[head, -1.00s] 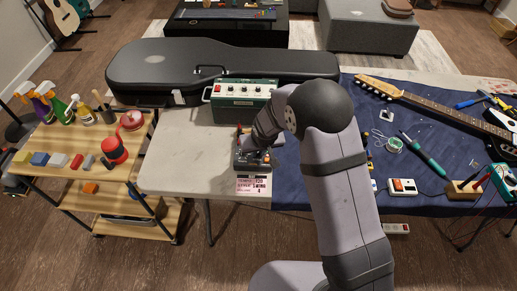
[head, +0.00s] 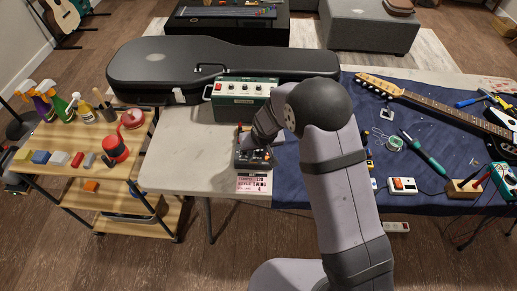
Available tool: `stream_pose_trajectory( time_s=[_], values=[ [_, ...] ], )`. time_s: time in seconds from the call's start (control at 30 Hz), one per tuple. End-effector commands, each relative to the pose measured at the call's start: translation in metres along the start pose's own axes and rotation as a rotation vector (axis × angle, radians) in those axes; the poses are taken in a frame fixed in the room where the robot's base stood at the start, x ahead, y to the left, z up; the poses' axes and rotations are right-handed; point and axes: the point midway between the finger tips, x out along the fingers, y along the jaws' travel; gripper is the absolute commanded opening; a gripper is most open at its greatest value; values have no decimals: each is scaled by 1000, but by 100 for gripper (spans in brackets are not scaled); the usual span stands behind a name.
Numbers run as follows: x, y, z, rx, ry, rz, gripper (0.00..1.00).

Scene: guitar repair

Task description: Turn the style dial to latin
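A small dark box with orange parts (head: 252,160) sits near the table's front edge; the style dial is too small and too covered to make out on it. A pink label panel (head: 254,184) in front of the box shows several lines of text, one of which appears to read "SWING". My gripper (head: 255,148) points down at the box from above and right. Its fingers are small and largely hidden by the wrist, so I cannot tell whether they touch a dial or are open or shut.
A green amplifier (head: 241,99) stands behind the box, with a black guitar case (head: 160,68) behind it. A blue mat (head: 320,190) with an electric guitar (head: 440,108) and tools covers the right side. The tabletop left of the box (head: 180,165) is clear.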

Motion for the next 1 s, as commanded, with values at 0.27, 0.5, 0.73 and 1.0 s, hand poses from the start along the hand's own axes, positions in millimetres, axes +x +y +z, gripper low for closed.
stream_pose_trajectory(
  time_s=[0.27, 0.5, 0.73, 1.0],
  values=[
    [-13, 0, 0, -1, 2, 0, 32],
    [-41, 0, 0, -1, 3, 0, 32],
    [-64, 0, 0, -1, 2, 0, 32],
    [-73, 0, 0, 0, 0, 0, 32]
  ],
)
